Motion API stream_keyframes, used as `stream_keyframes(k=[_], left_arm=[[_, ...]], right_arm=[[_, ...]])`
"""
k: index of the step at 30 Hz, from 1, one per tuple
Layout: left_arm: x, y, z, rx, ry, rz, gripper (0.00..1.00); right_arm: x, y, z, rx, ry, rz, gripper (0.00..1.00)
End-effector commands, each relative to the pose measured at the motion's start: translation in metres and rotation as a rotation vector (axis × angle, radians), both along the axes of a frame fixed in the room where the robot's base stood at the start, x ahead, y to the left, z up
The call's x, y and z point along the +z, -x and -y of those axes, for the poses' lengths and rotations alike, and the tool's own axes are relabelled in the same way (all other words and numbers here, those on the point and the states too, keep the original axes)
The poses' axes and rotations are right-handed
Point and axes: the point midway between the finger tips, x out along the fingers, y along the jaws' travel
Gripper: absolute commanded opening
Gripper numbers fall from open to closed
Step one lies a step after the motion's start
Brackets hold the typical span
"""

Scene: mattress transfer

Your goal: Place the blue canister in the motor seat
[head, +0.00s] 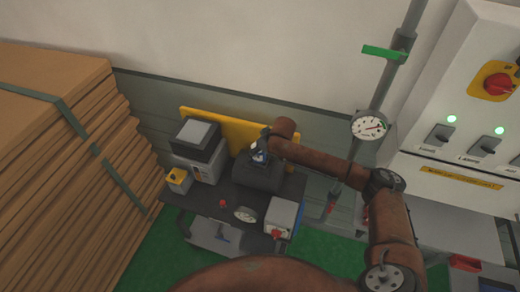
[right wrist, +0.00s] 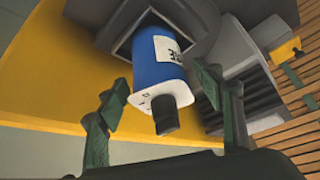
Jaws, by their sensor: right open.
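The blue canister (right wrist: 158,57) has a white end with a dark knob and a printed label. In the right wrist view its far end is inside the square opening of the dark motor seat (right wrist: 122,38). The canister (head: 259,155) looks small in the head view, at the dark block of the seat (head: 258,178), partly hidden by my gripper. My right gripper (right wrist: 163,82) is open, with one green-grey finger on each side of the canister's white end. Gaps show between the fingers and the canister. My left gripper is not in view.
The seat stands on a dark cart (head: 207,199) with a yellow back panel (head: 225,128), a grey box machine (head: 200,150) and a gauge (head: 245,214). Stacked cardboard (head: 60,170) stands at left. A pipe with a dial (head: 369,125) and a switch panel (head: 465,100) are at right.

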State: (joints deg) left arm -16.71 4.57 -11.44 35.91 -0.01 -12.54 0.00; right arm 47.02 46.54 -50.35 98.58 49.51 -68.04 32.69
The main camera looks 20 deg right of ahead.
Motion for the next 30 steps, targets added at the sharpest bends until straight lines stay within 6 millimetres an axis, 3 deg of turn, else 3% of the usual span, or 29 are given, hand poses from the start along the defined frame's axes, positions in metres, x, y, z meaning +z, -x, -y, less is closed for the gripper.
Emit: stream_keyframes(k=[8,21,30], left_arm=[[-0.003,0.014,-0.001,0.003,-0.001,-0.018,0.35],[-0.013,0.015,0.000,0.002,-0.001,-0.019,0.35],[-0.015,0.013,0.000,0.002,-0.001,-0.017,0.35]], right_arm=[[0.009,0.003,0.002,0.000,0.001,0.001,0.61],[0.082,0.042,0.018,-0.001,0.002,0.003,0.61],[0.106,0.055,0.023,0.000,0.000,0.000,0.61]])
